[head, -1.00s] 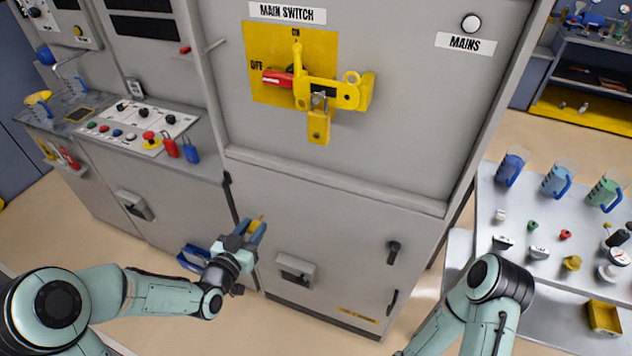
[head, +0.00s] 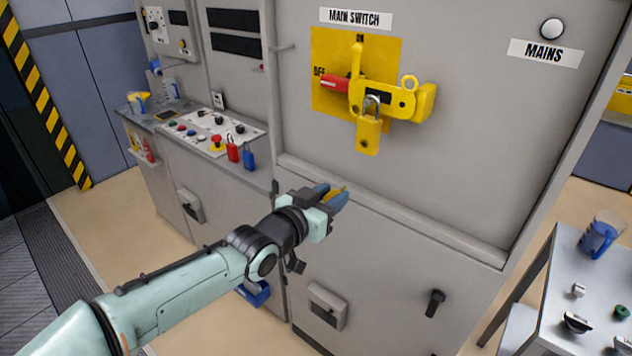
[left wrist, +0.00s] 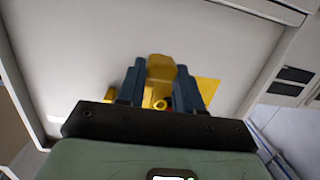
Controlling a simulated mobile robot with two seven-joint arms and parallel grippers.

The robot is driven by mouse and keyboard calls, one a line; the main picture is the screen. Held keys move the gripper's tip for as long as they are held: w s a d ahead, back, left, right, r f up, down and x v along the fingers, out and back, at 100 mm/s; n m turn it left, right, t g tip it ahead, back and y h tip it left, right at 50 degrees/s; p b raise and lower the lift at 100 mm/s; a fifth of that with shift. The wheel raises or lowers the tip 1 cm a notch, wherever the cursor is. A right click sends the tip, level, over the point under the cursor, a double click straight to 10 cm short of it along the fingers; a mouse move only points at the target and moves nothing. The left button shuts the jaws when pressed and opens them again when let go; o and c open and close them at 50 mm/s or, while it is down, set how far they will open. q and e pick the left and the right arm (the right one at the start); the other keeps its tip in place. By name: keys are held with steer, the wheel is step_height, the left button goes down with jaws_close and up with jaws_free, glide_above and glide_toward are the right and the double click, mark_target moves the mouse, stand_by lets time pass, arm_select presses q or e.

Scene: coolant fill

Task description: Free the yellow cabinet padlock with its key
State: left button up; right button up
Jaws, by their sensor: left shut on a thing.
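The yellow padlock (head: 368,136) hangs upright by its shackle from the yellow hasp (head: 398,98) of the main switch. The red-ended switch handle (head: 336,84) points left, toward the OFF mark. My left gripper (head: 333,193) is below and a little left of the padlock, apart from it, in front of the cabinet. It is shut on a small yellow key (head: 338,189), largely hidden by the fingers. My right gripper is not in view.
A ledge (head: 400,215) runs across the cabinet below the switch panel. A black knob (head: 434,302) and a grey latch (head: 327,304) stick out lower down. A control desk (head: 215,130) is at the left, a table (head: 560,290) at the right. The space before the padlock is clear.

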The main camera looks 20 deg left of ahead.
arm_select(q)
steer(key=shift+s+d+r, duration=0.1)
steer(key=shift+s+r, duration=0.35)
steer(key=shift+r, duration=0.25)
steer(key=s+r+b, duration=0.4)
steer(key=s+r, duration=0.1)
steer(key=r, duration=0.3)
steer(key=shift+a+r+p+x, duration=0.15)
steer(key=shift+p+x, duration=0.5)
steer(key=shift+x, duration=0.7)
steer(key=shift+r+p+x, duration=0.25)
steer(key=shift+p+x, duration=0.4)
steer(key=shift+x, duration=0.7)
steer(key=shift+a+r+p+x, duration=0.1)
steer(key=shift+r+p+x, duration=0.15)
steer(key=shift+p+x, duration=0.75)
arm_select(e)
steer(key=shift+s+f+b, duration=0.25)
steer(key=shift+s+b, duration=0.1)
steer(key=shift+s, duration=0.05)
arm_select(q)
steer(key=shift+w+d, duration=0.1)
steer(key=shift+w, duration=0.4)
